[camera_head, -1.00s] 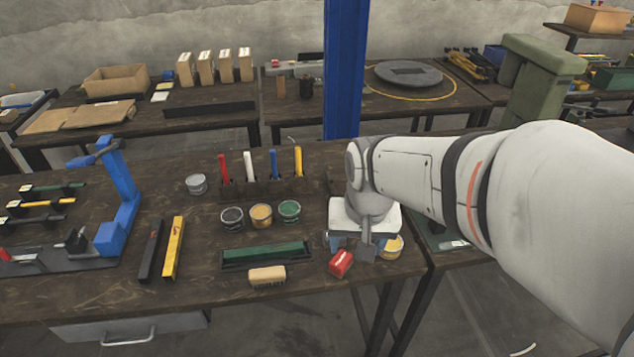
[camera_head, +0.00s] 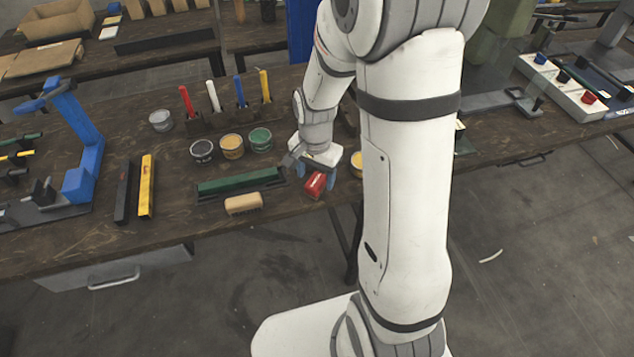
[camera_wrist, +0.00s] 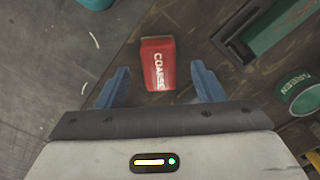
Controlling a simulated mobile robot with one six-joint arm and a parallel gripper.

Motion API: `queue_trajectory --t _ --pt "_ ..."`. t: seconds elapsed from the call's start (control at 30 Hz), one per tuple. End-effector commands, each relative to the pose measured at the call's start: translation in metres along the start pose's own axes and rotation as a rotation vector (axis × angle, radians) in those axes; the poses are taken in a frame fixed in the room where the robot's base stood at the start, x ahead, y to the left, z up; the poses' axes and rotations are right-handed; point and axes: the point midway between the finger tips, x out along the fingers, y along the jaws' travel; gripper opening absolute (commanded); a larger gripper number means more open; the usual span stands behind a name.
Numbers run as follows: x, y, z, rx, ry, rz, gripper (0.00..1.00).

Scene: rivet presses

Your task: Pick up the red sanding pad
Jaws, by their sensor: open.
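The red sanding pad (camera_head: 315,184) lies on the dark wooden table close to its front edge. In the wrist view the pad (camera_wrist: 158,62) shows white "COARSE" lettering and sits between and just beyond the two blue fingertips. My gripper (camera_wrist: 160,86) is open, with a finger on each side of the pad's line and a gap on both sides. In the head view my gripper (camera_head: 316,180) is low over the table at the pad. I cannot tell whether the fingers reach down beside it.
A green bar in a dark tray (camera_head: 240,192) and a tan block (camera_head: 244,204) lie left of the pad. A green-labelled can (camera_head: 260,140) and a yellow can (camera_head: 357,165) stand nearby. The table's front edge is close to the pad.

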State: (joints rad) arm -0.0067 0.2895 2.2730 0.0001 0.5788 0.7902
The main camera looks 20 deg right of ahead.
Motion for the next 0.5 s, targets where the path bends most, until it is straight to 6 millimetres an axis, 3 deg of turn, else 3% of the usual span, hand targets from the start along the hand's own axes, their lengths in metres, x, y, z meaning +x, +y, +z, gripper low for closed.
queue_trajectory --t 0.2,0.43,0.5 --pt "0.025 0.001 0.0 0.0 -0.002 0.002 0.62" --pt "0.026 0.001 0.0 0.0 0.0 0.0 0.62" --pt "0.026 0.001 -0.001 0.0 0.0 0.0 0.58"
